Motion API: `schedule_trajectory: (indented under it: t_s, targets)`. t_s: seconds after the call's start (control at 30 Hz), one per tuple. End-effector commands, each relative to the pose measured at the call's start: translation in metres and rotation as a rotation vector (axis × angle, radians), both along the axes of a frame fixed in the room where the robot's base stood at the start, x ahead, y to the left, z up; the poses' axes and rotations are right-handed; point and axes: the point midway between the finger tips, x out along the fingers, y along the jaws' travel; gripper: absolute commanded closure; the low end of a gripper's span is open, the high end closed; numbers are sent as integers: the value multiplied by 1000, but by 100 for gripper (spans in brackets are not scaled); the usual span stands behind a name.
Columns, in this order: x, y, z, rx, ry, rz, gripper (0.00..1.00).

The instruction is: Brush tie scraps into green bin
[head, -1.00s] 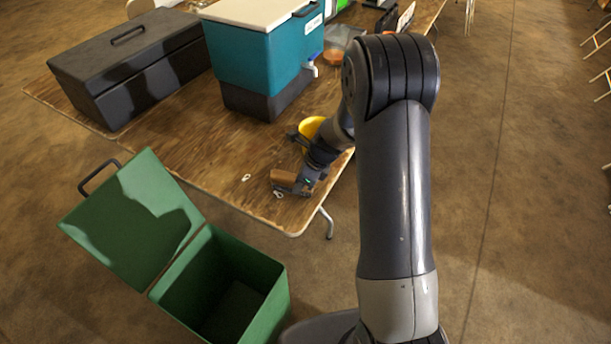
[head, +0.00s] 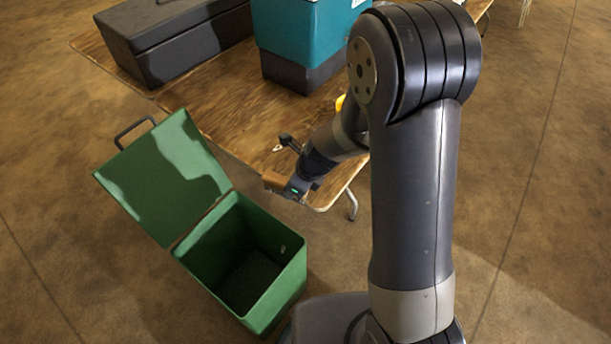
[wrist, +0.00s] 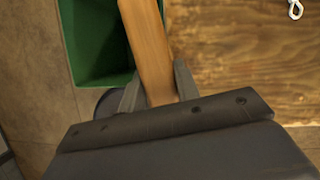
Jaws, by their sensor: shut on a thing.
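My gripper (wrist: 157,88) is shut on a wooden brush handle (wrist: 146,45) in the wrist view. In the head view the brush's brown block (head: 274,181) shows at my gripper (head: 287,188), by the table's near corner. The bristles are hidden. The green bin (head: 243,262) stands on the floor left of and below my gripper, with its lid (head: 165,178) swung open to the left. Its inside looks dark and empty. One pale looped tie scrap (wrist: 295,9) lies on the table in the wrist view's top right; a scrap also shows in the head view (head: 277,148).
The wooden table (head: 222,108) holds a black toolbox (head: 180,42) and a teal cooler (head: 302,45) at the back. A yellow thing (head: 340,103) is partly hidden behind my arm. Bare floor surrounds the bin.

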Motion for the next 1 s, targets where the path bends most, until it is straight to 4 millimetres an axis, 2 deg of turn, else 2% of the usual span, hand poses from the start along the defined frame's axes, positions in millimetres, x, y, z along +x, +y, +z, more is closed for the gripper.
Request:
schedule_trajectory:
  t_s: [0.17,0.2,0.4,0.6,1.0]
  targets:
    - [-18,20,1,0,2,5,98]
    - [-20,22,6,0,0,3,98]
    - [-18,20,38,0,0,0,98]
    - [-18,20,54,0,0,0,98]
    - [-18,20,58,0,0,0,98]
